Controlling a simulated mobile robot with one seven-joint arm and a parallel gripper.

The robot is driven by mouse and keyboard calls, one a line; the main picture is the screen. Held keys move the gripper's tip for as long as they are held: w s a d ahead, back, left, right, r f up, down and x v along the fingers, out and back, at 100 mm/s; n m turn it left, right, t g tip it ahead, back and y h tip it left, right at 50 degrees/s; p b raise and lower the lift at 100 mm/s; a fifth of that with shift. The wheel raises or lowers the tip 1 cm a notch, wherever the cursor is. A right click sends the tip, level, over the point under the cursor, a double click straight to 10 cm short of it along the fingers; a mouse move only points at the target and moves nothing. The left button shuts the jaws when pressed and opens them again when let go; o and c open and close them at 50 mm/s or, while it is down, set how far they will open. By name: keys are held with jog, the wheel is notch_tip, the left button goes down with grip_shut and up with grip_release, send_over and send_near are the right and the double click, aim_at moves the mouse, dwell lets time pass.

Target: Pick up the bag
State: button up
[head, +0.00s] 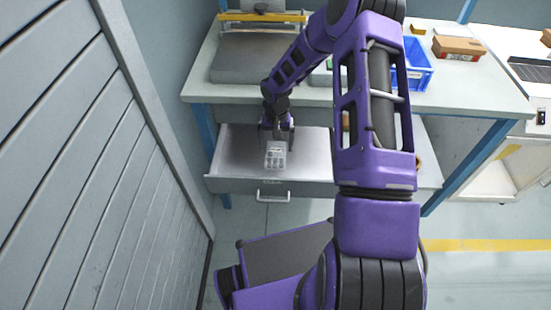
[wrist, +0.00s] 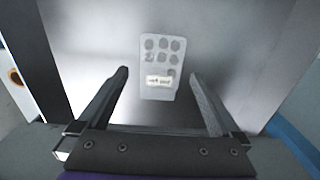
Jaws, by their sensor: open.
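The bag (head: 275,156) is a small, clear, flat packet with rows of round grey items and a white label. It lies on the metal floor of the open drawer (head: 235,170) under the bench. In the wrist view the bag (wrist: 162,60) lies ahead of and between the two fingers, and nothing touches it that I can see. My gripper (head: 277,137) is open and empty, pointing down over the drawer just behind the bag. In the wrist view the gripper's fingertips (wrist: 160,73) stand wide apart on either side of the bag's lower part.
The bench top (head: 460,90) overhangs the drawer's back. On it stand a grey machine (head: 262,60), a blue bin (head: 418,75) and a cardboard box (head: 459,47). A slatted grey wall (head: 80,170) rises close at the left. The rest of the drawer floor looks bare.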

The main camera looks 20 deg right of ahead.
aim_at(275, 158)
jog(key=shift+s+a+f+b, duration=0.1)
jog(key=shift+f+b, duration=0.1)
jog(key=shift+f, duration=1.4)
jog(key=shift+a+f+b, duration=0.1)
jog(key=shift+f+b, duration=0.1)
jog(key=shift+f, duration=1.35)
jog(key=shift+c, duration=0.2)
jog(key=c, duration=1.1)
jog(key=shift+r, duration=0.15)
